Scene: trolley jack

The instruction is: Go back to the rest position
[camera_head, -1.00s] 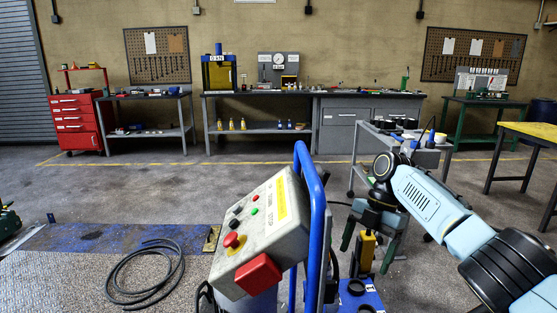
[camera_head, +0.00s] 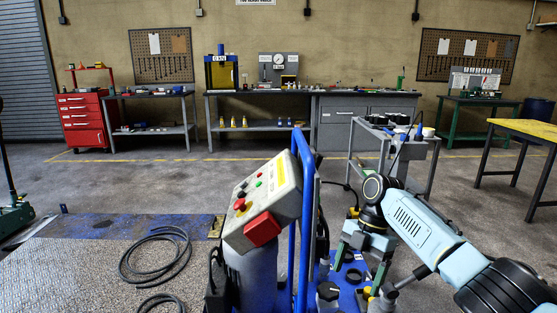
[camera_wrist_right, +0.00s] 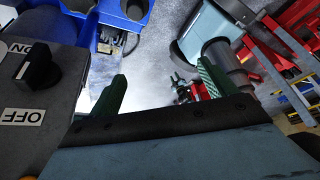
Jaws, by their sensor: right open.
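My right gripper (camera_head: 361,268) hangs fingers down over the blue cart (camera_head: 345,298), right of the blue push handle (camera_head: 302,230). Its two green fingers are apart, with nothing seen held between them. In the right wrist view the fingers (camera_wrist_right: 163,88) also stand apart and empty. My right arm comes in from the lower right, bent at the elbow. My left gripper is not in view.
A grey control box (camera_head: 262,203) with a red switch, coloured buttons stands left of the handle. A dark knob (camera_wrist_right: 40,70) with ON and OFF labels is close in the wrist view. A grey trolley (camera_head: 410,150) stands behind my arm. Black hose (camera_head: 155,255) lies left.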

